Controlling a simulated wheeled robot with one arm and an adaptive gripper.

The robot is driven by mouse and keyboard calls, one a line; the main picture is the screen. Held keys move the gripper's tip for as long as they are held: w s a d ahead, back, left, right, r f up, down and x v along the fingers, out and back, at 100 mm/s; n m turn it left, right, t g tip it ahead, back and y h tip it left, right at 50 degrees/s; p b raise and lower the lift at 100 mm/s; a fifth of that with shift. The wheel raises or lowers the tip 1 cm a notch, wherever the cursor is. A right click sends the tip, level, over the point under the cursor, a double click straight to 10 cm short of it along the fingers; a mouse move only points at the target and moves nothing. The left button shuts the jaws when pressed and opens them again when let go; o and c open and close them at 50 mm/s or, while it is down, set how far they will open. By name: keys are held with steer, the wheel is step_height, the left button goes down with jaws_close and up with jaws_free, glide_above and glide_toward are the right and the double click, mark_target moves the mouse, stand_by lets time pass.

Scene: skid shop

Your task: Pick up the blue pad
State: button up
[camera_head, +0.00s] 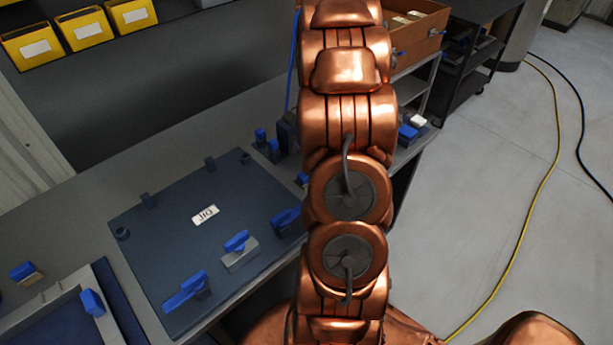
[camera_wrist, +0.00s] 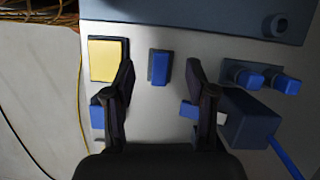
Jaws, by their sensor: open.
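In the wrist view, a small blue block (camera_wrist: 160,67) lies on the grey bench top, set against a dark piece, between and ahead of my fingertips. It looks like the blue pad, though I cannot tell for sure. My gripper (camera_wrist: 162,78) is open above the bench, with nothing between its fingers. Another blue piece with a white end (camera_wrist: 190,110) is partly hidden by the right finger. A further blue piece (camera_wrist: 97,116) is partly hidden behind the left finger. In the head view, my arm hides my gripper, and a blue piece (camera_head: 408,131) shows just right of the arm.
A yellow pad (camera_wrist: 106,60) lies left of the blue block. A dark box (camera_wrist: 249,121) and blue-topped clamps (camera_wrist: 250,79) stand on the right. A dark plate marked JIG (camera_head: 206,213) lies on the bench. An orange-brown bin (camera_head: 415,40) stands at the back.

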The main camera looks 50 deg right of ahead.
steer(key=shift+m, duration=0.7)
steer(key=d, duration=0.1)
steer(key=d+f, duration=0.2)
steer(key=shift+s+d, duration=0.35)
steer(key=shift+d+f, duration=0.1)
steer(key=shift+f, duration=0.05)
steer(key=p+x, duration=0.1)
steer(key=x, duration=0.2)
steer(key=p+x, duration=0.2)
steer(key=x, duration=0.1)
steer(key=shift+w+a+f, duration=0.1)
steer(key=shift+w+a, duration=0.15)
steer(key=shift+w+a+f, duration=0.1)
steer(key=shift+f, duration=0.45)
jaws_close()
